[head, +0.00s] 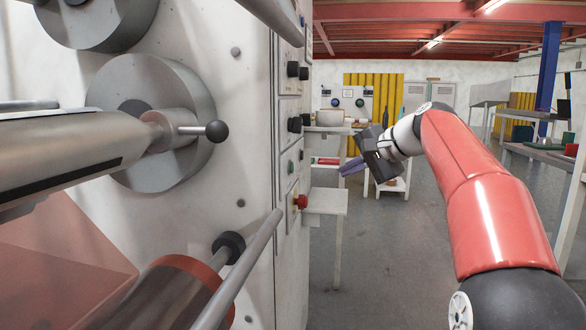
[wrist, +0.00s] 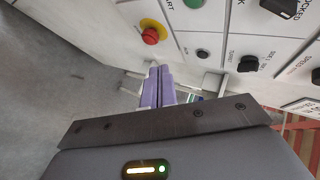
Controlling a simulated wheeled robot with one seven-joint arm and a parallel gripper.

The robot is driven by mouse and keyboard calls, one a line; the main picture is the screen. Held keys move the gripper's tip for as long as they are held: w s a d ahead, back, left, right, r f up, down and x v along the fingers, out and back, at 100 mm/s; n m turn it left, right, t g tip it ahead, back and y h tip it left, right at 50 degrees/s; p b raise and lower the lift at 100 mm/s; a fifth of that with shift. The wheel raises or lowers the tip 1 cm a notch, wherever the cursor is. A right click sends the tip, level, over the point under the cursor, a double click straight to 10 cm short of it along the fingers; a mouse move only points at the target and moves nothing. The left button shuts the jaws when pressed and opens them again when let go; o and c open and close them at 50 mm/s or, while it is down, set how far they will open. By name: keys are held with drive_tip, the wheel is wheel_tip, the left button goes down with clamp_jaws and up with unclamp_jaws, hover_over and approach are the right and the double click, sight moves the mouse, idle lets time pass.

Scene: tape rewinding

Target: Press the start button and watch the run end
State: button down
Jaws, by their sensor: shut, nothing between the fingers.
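The green start button (wrist: 194,3) is at the top edge of the wrist view, partly cut off, beside a label reading START. In the head view the control panel (head: 287,100) is seen nearly edge-on, so the button is hard to make out there. My gripper (head: 350,167) is to the right of the panel, apart from it, with its purple fingers pointing left toward it. In the wrist view the purple fingers (wrist: 157,72) are together and empty, and no contact with the button shows.
A red stop button (wrist: 151,34) on a yellow base is next to the start button; it also juts out in the head view (head: 301,201). Black knobs (wrist: 247,64) and a small dark round fitting (wrist: 202,53) share the panel. A white table (head: 325,201) stands behind.

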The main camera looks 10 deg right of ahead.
sight(292, 167)
drive_tip(key=shift+a, duration=0.1)
drive_tip(key=w+a, duration=0.2)
drive_tip(key=a, duration=0.6)
drive_tip(key=shift+w+p, duration=0.35)
drive_tip(key=shift+a, duration=0.2)
idle(1.6)
drive_tip(key=shift+w+a, duration=0.1)
drive_tip(key=shift+a, duration=0.2)
drive_tip(key=shift+w+a+p, duration=0.15)
drive_tip(key=shift+a+p, duration=0.25)
drive_tip(key=shift+p, duration=0.05)
idle(0.7)
drive_tip(key=shift+d, duration=0.1)
drive_tip(key=shift+s+d, duration=0.3)
drive_tip(key=shift+d, duration=0.35)
drive_tip(key=shift+d, duration=0.1)
